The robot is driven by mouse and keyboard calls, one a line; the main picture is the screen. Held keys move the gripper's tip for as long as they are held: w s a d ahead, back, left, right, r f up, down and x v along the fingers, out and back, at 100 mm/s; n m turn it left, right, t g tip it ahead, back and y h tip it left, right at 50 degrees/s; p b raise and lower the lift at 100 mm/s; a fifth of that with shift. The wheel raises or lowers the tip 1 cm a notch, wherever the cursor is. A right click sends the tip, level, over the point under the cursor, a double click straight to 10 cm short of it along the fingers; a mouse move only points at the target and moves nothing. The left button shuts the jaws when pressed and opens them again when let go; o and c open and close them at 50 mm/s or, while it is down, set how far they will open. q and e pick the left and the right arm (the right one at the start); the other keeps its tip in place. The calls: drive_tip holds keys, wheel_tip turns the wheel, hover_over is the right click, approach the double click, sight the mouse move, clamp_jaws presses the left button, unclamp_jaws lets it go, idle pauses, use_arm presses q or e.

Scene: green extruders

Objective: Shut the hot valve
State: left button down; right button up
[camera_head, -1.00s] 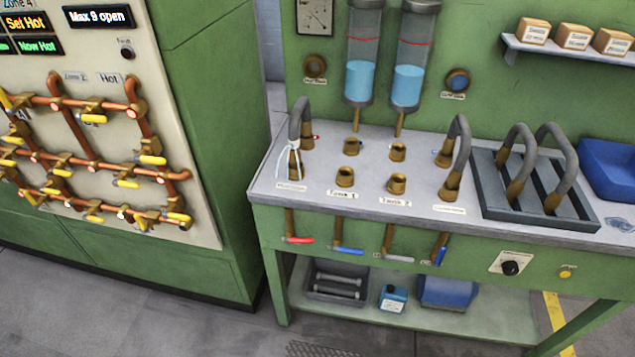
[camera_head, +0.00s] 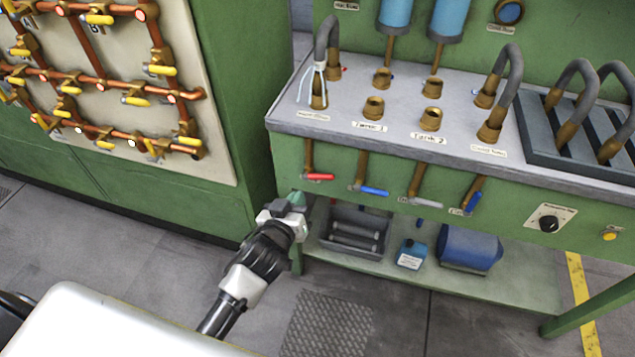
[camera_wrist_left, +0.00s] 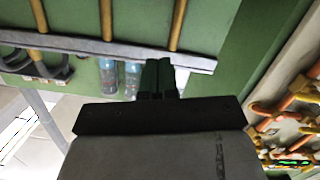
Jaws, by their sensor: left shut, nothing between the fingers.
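The valve with the red handle (camera_head: 319,177) hangs under the front edge of the bench, at the left end of the row. Its red handle lies sideways, pointing right from its brass pipe (camera_head: 308,155). A hose with a light-coloured tie rises from the benchtop above it. My left gripper (camera_head: 296,199) is shut and empty, below and slightly left of the red handle, apart from it. The wrist view shows its closed dark fingers (camera_wrist_left: 160,77) in front of green panels and brass pipes; the red handle cannot be made out there. My right gripper is not in view.
Valves with blue (camera_head: 374,191), grey (camera_head: 426,199) and blue (camera_head: 472,195) handles hang to the right. A grey bin (camera_head: 355,232) and blue containers (camera_head: 470,247) stand on the lower shelf. A green cabinet with copper pipes (camera_head: 88,75) stands left. The floor in front is open.

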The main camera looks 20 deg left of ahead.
use_arm(q)
hover_over(312, 175)
drive_tip(key=s+d, duration=0.1)
drive_tip(key=s, duration=0.3)
drive_tip(key=f, duration=0.2)
drive_tip(key=shift+w+d+f+b, duration=0.15)
drive_tip(key=shift+w+d+f, duration=0.1)
drive_tip(key=shift+f, duration=0.3)
drive_tip(key=shift+w+d+f+b, duration=0.1)
drive_tip(key=shift+w+d+f, duration=0.1)
drive_tip(key=shift+f, duration=0.3)
drive_tip(key=shift+w+d+f+b, duration=0.15)
drive_tip(key=shift+w+d+f, duration=0.1)
drive_tip(key=shift+f, duration=0.3)
